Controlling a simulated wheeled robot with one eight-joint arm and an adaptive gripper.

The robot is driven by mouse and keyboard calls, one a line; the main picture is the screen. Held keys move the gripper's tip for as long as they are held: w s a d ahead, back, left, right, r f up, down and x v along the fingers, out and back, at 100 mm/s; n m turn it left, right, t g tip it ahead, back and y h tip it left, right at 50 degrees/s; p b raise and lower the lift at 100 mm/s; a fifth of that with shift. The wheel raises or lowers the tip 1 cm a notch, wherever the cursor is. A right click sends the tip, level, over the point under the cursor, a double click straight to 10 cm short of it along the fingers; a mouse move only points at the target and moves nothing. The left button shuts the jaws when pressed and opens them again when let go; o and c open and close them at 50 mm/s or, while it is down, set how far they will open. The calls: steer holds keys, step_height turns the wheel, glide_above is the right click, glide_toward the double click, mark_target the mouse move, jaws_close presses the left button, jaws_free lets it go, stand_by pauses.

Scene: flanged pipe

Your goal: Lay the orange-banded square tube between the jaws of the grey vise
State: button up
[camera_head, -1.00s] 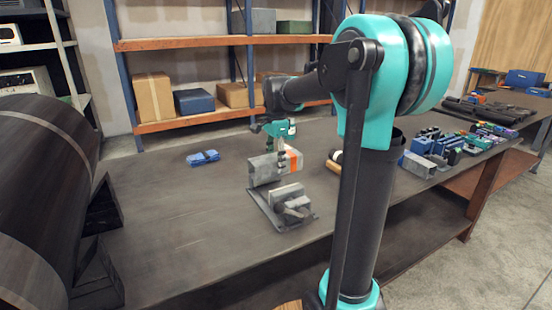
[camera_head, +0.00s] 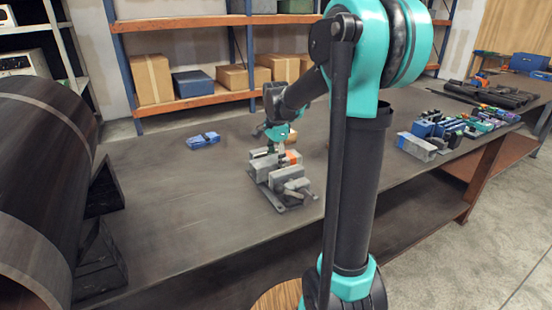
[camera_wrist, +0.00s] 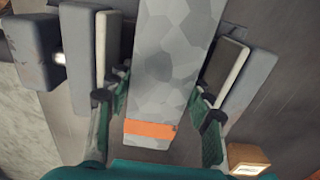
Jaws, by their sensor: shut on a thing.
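The grey square tube (camera_wrist: 170,65) with its orange band (camera_wrist: 150,129) lies lengthwise between the two jaws of the grey vise in the wrist view. One vise jaw (camera_wrist: 110,45) is left of the tube and the other (camera_wrist: 225,75) right, with narrow gaps. In the head view, the vise (camera_head: 290,195) stands on the bench under my gripper (camera_head: 281,150), and the orange band (camera_head: 293,157) shows above it. Whether the tube touches the vise bed is hidden.
A blue object (camera_head: 203,140) lies on the bench left of the vise. A small tan block (camera_wrist: 248,160) is near the right finger. Several parts (camera_head: 450,130) crowd the bench to the right. A large dark pipe (camera_head: 40,190) stands at left.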

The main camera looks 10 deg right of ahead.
mark_target(276, 159)
steer(key=shift+f, duration=0.25)
steer(key=o, duration=1.7)
step_height(276, 159, up, 12)
steer(key=shift+r, duration=0.1)
